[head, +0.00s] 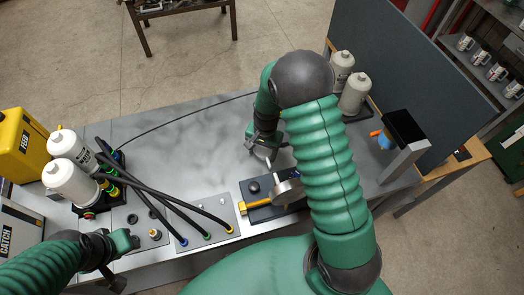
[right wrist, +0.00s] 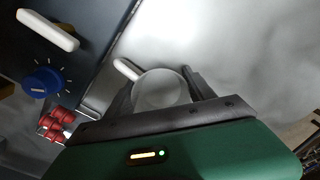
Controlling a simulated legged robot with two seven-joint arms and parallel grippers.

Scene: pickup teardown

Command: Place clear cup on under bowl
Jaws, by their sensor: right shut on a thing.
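In the right wrist view, the clear cup (right wrist: 160,92), a round pale see-through shape, sits between the two dark fingers of my right gripper (right wrist: 154,72). The gripper is shut on it. In the head view my right gripper (head: 262,142) is over the metal table behind the dark device, and the cup (head: 264,154) shows only faintly below it. A round silver bowl-like part (head: 288,191) stands on the device, partly hidden by my right arm. The cup is behind and apart from it. My left gripper (head: 128,241) is at the table's left front; its finger opening is unclear.
The device has a yellow-ended bar (head: 256,204) and, in the right wrist view, a blue knob (right wrist: 42,82) and red parts (right wrist: 55,124). Black hoses (head: 160,193) and white canisters (head: 70,180) are at left. A stand with a black top (head: 404,127) is at right. The back middle table is clear.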

